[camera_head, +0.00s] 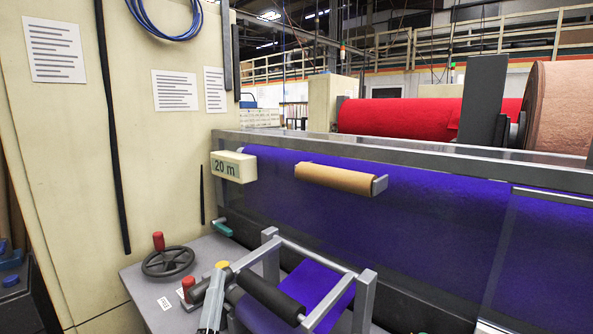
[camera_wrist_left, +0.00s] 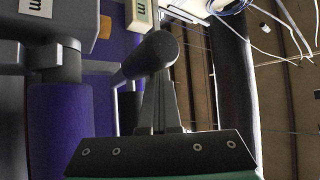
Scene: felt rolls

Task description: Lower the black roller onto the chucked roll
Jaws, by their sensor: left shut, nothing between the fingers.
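The black roller (camera_head: 270,297) lies slantwise within a grey metal frame at the bottom centre of the head view. Blue-violet felt (camera_head: 318,284) shows below and beside it; I cannot tell how much of this is the chucked roll, or whether the roller touches it. My left gripper (camera_head: 218,275) is at the left side of the frame, by a yellow knob (camera_head: 221,265). In the left wrist view its tapered fingers (camera_wrist_left: 159,82) are together and empty, in front of a dark cylinder (camera_wrist_left: 152,54). I cannot tell whether they touch it. My right gripper is out of view.
A black handwheel (camera_head: 167,262) with a red knob stands on the grey bench at left. Another red knob (camera_head: 188,284) is near the gripper. A "20 m" display (camera_head: 234,167) and a brown cardboard tube (camera_head: 335,179) are behind, before a wide blue felt sheet (camera_head: 440,220).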

